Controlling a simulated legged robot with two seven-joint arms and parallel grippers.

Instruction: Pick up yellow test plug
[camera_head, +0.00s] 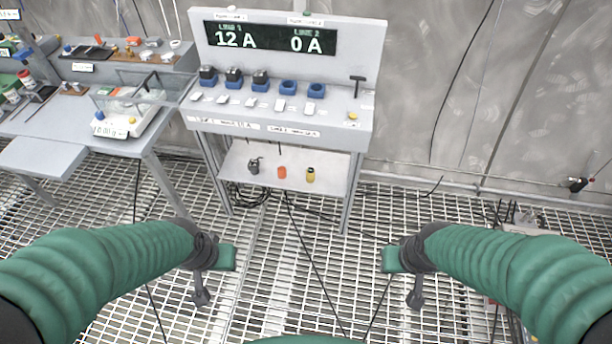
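A small yellow plug-like object (311,174) with a dark top stands on the lower shelf (262,185) of the grey test bench. An orange-red piece (282,172) and a dark grey piece (254,165) stand to its left. Another small yellow item (352,115) is at the right end of the bench's upper panel. I cannot tell its type. My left gripper (210,275) hangs over the floor grating, in front of the bench and to the left of the yellow plug. My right gripper (407,277) hangs to the right of it. Both are apart from the bench, and their finger gaps are unclear.
The bench's display (268,38) reads 12 A and 0 A. Several blue-based sockets (287,88) line the panel; a black T-handle (357,85) stands at right. A side table (47,155) with a scale (125,120) is at left. Cables cross the grating; the floor between my grippers is otherwise clear.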

